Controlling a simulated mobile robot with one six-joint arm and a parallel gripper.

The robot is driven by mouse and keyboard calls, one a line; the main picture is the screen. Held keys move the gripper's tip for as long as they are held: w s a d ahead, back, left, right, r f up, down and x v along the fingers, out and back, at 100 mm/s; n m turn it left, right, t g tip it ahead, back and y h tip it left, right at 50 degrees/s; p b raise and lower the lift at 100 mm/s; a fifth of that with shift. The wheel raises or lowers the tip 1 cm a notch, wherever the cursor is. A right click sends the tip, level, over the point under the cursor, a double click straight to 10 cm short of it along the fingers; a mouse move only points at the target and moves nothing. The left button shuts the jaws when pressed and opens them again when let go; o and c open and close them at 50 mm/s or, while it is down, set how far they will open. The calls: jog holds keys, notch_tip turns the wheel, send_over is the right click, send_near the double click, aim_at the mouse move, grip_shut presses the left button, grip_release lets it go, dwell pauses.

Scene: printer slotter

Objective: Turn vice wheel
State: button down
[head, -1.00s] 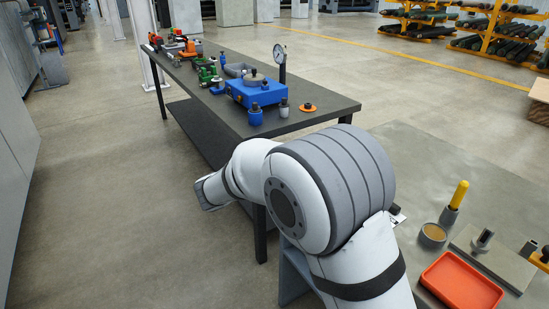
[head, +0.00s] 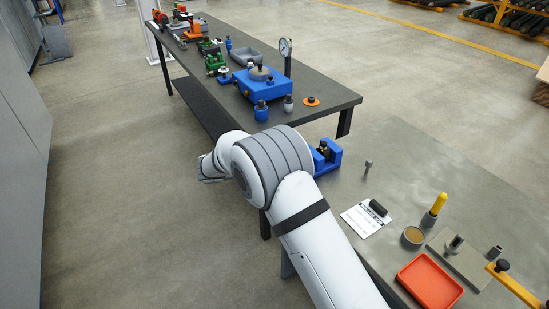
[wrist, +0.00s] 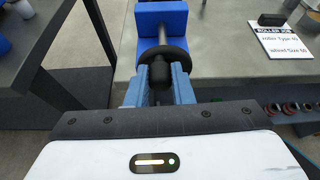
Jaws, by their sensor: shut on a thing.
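The blue vice (head: 325,156) stands at the near left edge of the grey table in the head view, partly behind my arm. In the wrist view its blue body (wrist: 161,17) is at the top, with a grey screw shaft (wrist: 162,35) running toward me to the black vice wheel (wrist: 179,52). My gripper (wrist: 160,84) has its blue fingers on both sides of the wheel's dark hub and is shut on it.
A card reading "roller Type" and "wheel Size" (head: 366,220) lies right of the vice. A small upright pin (head: 367,167), a round tin (head: 413,237), a yellow-handled tool (head: 437,205) and a red tray (head: 430,281) are on the grey table. A dark bench (head: 335,97) with parts stands behind.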

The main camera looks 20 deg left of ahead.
jog(key=shift+w+a+n+g+h+p, duration=0.15)
jog(key=shift+n+h+p, duration=0.1)
jog(key=shift+n+p, duration=0.2)
jog(key=shift+w+a+n+g+h+p, duration=0.15)
jog(key=shift+n+h+p, duration=0.1)
jog(key=shift+n+p, duration=0.2)
jog(key=shift+w+a+f+n+g+h+p, duration=0.1)
jog(key=shift+f+n+g+h+p, duration=0.2)
jog(key=shift+n, duration=0.25)
jog(key=shift+w+a+f+n+g+h+p, duration=0.1)
jog(key=shift+n+h+p, duration=0.1)
jog(key=shift+n+h, duration=0.3)
jog(key=c, duration=1.3)
grip_release()
jog(key=b+v, duration=0.1)
jog(key=v, duration=0.6)
jog(key=shift+s+a+r+b, duration=0.15)
jog(key=shift+a+b, duration=0.15)
jog(key=shift+b, duration=0.1)
